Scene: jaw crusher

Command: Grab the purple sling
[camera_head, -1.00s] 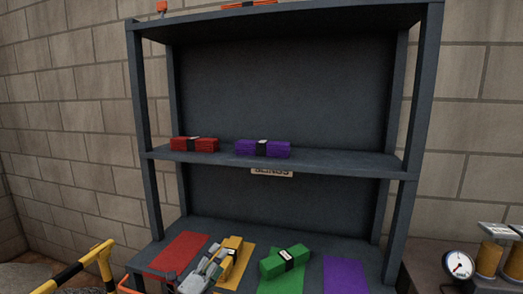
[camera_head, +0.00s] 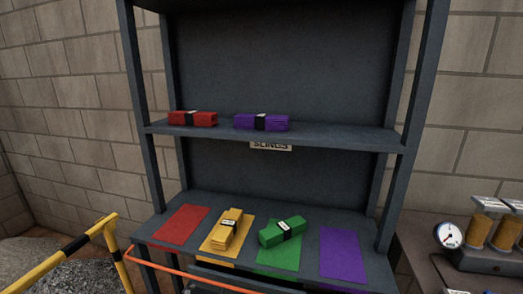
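The purple sling (camera_head: 261,122) is a folded bundle with a black band. It lies on the middle shelf (camera_head: 340,137) of the grey rack, right of the red sling (camera_head: 192,119), with a gap between them. On the lower shelf, a purple mat (camera_head: 342,254) at the right is bare. The yellow sling (camera_head: 227,230) lies on a yellow mat and the green sling (camera_head: 282,232) lies on a green mat. Neither of my grippers shows in the current view.
A bare red mat (camera_head: 182,224) is at the lower shelf's left. An orange bar (camera_head: 210,271) runs along the front below. A yellow and black rail (camera_head: 75,245) stands at left. A gauge (camera_head: 448,235) stands on a side table at right. The middle shelf's right half is clear.

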